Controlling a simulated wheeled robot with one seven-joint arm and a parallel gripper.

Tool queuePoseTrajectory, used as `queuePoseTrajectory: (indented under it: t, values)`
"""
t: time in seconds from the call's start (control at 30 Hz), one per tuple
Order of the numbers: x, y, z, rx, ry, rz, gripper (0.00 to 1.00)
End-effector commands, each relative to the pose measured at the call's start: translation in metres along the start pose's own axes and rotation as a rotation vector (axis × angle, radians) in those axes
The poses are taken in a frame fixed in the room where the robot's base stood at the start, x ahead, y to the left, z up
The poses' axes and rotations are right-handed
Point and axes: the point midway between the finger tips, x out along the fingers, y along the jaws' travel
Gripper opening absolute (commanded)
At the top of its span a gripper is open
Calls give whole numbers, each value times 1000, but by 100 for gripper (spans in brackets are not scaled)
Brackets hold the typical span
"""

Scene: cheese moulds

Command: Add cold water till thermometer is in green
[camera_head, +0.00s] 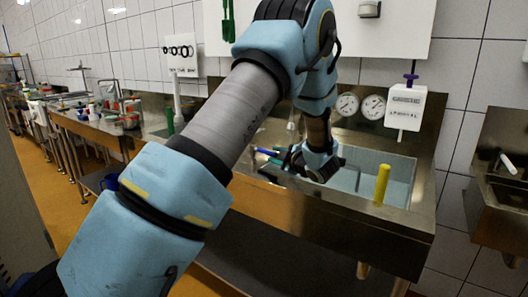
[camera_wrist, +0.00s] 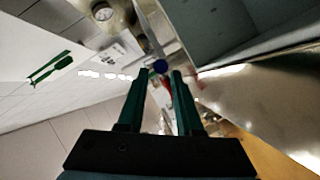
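Two round dial gauges, left (camera_head: 347,104) and right (camera_head: 374,106), sit on the steel back panel above the sink (camera_head: 400,222). Their needles and any green zone are too small to read. One round dial (camera_wrist: 102,12) also shows in the wrist view. A blue handle (camera_head: 267,152) stands at the left side of the sink. My gripper (camera_wrist: 159,76) is open, its two green fingers apart. A blue round end (camera_wrist: 160,66) shows between and just beyond the fingertips, with a red part (camera_wrist: 166,86) behind it. I cannot tell whether the fingers touch it. No water flow is visible.
A yellow upright cylinder (camera_head: 382,184) stands at the sink's right front. A white box with a purple knob (camera_head: 405,107) hangs on the right wall. Another steel basin (camera_head: 508,195) is farther right. Counters with several items (camera_head: 95,120) line the left wall.

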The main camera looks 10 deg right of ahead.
Motion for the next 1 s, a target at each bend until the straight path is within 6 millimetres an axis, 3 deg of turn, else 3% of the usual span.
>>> queuePoseTrajectory:
  t: [0.2, 0.4, 0.6, 0.87, 1.0]
  values:
    - [42, 2, -2, 1, 1, -1, 34]
    - [71, 1, 0, 2, -2, -1, 34]
    - [82, 1, 0, 2, -2, 1, 34]
    - [83, 0, 0, 2, -3, 0, 34]
    - [83, 0, 0, 1, -3, 0, 19]
